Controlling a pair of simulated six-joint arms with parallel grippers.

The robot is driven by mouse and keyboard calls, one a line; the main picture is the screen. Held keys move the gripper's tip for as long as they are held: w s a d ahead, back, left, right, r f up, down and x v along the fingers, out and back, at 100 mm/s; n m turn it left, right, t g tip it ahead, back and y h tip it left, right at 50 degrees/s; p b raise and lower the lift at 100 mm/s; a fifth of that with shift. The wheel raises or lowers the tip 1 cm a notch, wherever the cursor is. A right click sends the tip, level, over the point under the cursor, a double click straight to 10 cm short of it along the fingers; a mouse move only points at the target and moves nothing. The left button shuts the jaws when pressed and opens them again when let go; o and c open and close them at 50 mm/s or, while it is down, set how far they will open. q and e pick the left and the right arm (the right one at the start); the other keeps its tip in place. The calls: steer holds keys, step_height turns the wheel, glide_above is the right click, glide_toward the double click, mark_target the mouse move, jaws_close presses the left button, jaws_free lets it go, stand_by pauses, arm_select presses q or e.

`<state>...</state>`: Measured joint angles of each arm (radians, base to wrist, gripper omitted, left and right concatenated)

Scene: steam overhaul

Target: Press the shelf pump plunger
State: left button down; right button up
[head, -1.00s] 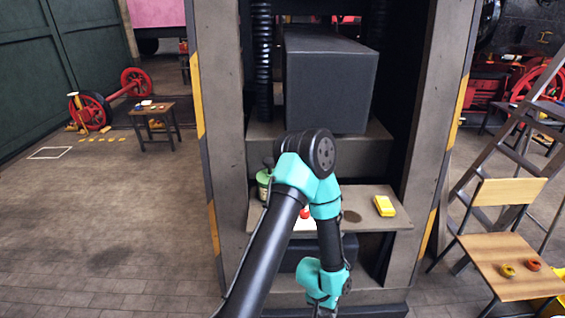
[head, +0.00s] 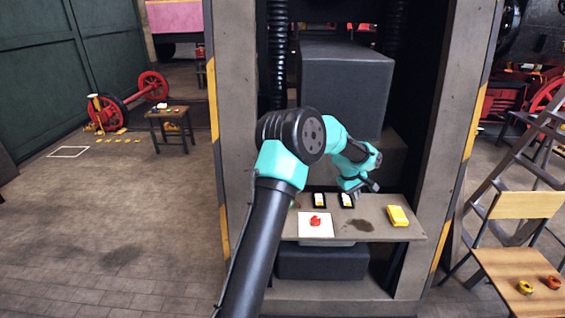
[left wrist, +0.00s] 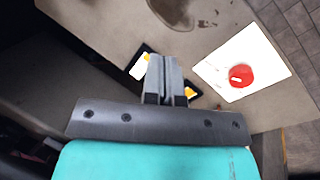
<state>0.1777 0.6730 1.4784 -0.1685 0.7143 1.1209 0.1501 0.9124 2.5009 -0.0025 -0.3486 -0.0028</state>
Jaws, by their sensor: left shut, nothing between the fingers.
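I cannot make out a pump plunger for certain in either view now. A green container seen earlier at the left of the shelf (head: 378,230) is hidden behind my left arm in the head view. My left gripper (head: 372,186) is over the back right part of the shelf, near two small black items with white and yellow faces, one at the left (head: 319,200) and one at the right (head: 347,200). In the left wrist view my gripper (left wrist: 164,62) is shut and empty, its tips between these items. My right gripper is not in view.
A red knob-like piece (head: 316,221) sits on a white square (head: 308,234) at the shelf's front left. A yellow block (head: 397,215) lies at the right. A large dark box (head: 345,90) is above the shelf, and grey pillars (head: 238,130) flank it.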

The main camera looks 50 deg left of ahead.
arm_select(q)
steer(key=s+a+r+n+g, duration=0.1)
steer(key=s+a+r+n, duration=0.3)
steer(key=a+r, duration=0.3)
steer(key=s+a+r+n+g+y, duration=0.1)
steer(key=s+a+r+n, duration=0.3)
steer(key=a+r, duration=0.3)
steer(key=s+a+r+n+g+y, duration=0.1)
steer(key=s+a+r+n, duration=0.2)
steer(key=a, duration=0.9)
step_height(320, 180, up, 4)
steer(key=shift+s+f+n, duration=0.1)
steer(key=shift+s+n, duration=0.3)
steer(key=shift+n, duration=0.6)
steer(key=f, duration=1.4)
steer(key=shift+a, duration=0.2)
steer(key=shift+f, duration=1.95)
